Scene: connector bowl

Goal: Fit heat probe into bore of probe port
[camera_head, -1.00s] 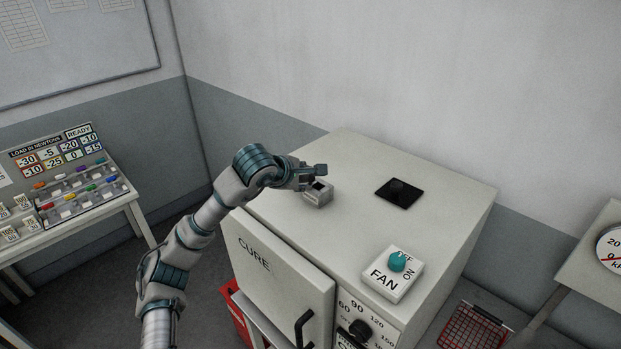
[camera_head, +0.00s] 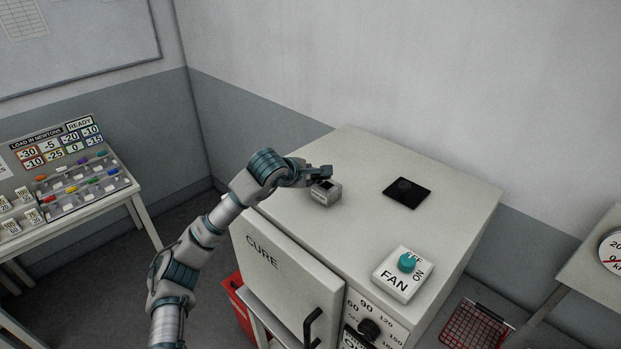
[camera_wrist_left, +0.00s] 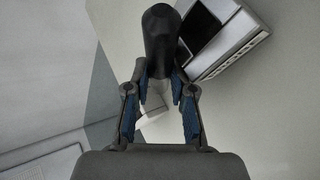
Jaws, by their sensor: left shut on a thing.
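My left gripper (camera_head: 322,173) is over the oven top, just behind and above a small grey block with a black top (camera_head: 327,196). In the left wrist view its fingers (camera_wrist_left: 160,88) are closed around a dark, rounded handle-like piece, which looks like the heat probe (camera_wrist_left: 160,38). The probe cannot be made out in the head view. The grey block (camera_wrist_left: 228,42) is close beside the probe in the wrist view; I cannot tell if they touch. A black square plate with a round dark centre (camera_head: 407,192), likely the probe port, lies to the right on the oven top.
The CURE oven (camera_head: 345,245) has a clear top between block and plate. A FAN switch box with a teal knob (camera_head: 404,274) sits at its front right. A table with a load board (camera_head: 70,165) stands left, a red basket (camera_head: 474,327) lower right.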

